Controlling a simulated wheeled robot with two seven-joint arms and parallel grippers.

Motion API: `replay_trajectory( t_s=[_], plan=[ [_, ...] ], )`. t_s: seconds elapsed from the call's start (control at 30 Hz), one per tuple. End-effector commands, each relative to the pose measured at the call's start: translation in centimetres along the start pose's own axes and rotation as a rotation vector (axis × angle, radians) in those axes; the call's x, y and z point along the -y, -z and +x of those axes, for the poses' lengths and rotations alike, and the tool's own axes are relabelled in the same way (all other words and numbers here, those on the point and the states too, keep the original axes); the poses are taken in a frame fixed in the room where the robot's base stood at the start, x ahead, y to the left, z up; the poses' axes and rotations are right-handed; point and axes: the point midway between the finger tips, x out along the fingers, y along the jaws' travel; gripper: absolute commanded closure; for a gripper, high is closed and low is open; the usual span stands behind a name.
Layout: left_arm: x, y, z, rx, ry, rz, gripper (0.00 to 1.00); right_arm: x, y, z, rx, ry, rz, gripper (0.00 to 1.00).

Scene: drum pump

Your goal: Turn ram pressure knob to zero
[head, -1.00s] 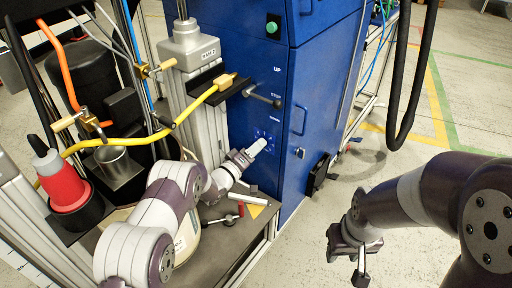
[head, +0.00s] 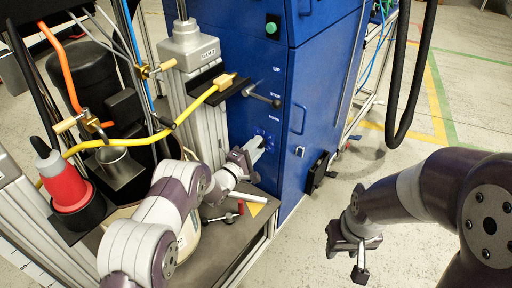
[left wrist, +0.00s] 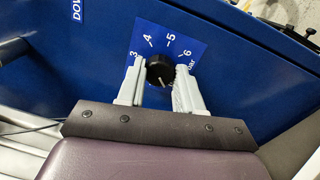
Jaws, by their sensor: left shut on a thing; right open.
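The ram pressure knob (left wrist: 159,69) is a round black knob on a blue scale plate (left wrist: 145,38) on the blue cabinet. Numbers 3 to 6 show around it in the left wrist view, and a small pale mark shows at the knob's lower edge. My left gripper (left wrist: 160,76) has one pale finger on each side of the knob and is shut on it. In the head view my left gripper (head: 256,149) is at the cabinet front, and the knob is hidden there. My right gripper (head: 356,243) is open and empty above the floor, away from the cabinet.
The blue cabinet (head: 262,80) has a lever (head: 262,97) above the knob and a door handle (head: 299,120) to the right. A red-handled valve (head: 238,209) lies on the grey bench below. A yellow hose (head: 190,108) crosses at left.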

Motion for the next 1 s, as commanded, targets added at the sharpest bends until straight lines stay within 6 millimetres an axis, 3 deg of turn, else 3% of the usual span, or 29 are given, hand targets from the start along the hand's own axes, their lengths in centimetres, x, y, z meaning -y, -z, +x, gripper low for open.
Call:
replay_trajectory(
  t_s=[0.5,0.53,0.6,0.87,1.0],
  plan=[
    [0.2,0.0,-0.1,-0.002,0.004,-0.021,0.95,0.0,0.0,0.0,0.0,0.0,0.0,0.57],
    [0.2,0.0,-0.1,-0.002,0.004,-0.021,0.58,0.0,0.0,0.0,0.0,0.0,0.0,0.57],
    [0.2,0.0,-0.1,-0.002,0.004,-0.02,0.39,0.0,0.0,0.0,0.0,0.0,0.0,0.57],
    [0.0,0.0,0.0,-0.002,0.001,-0.019,0.39,0.0,0.0,0.0,0.0,0.0,0.0,0.57],
    [-1.2,-0.2,0.1,-0.001,0.0,-0.018,0.39,0.0,0.1,-0.6,0.0,0.0,0.0,0.57]
  ],
)
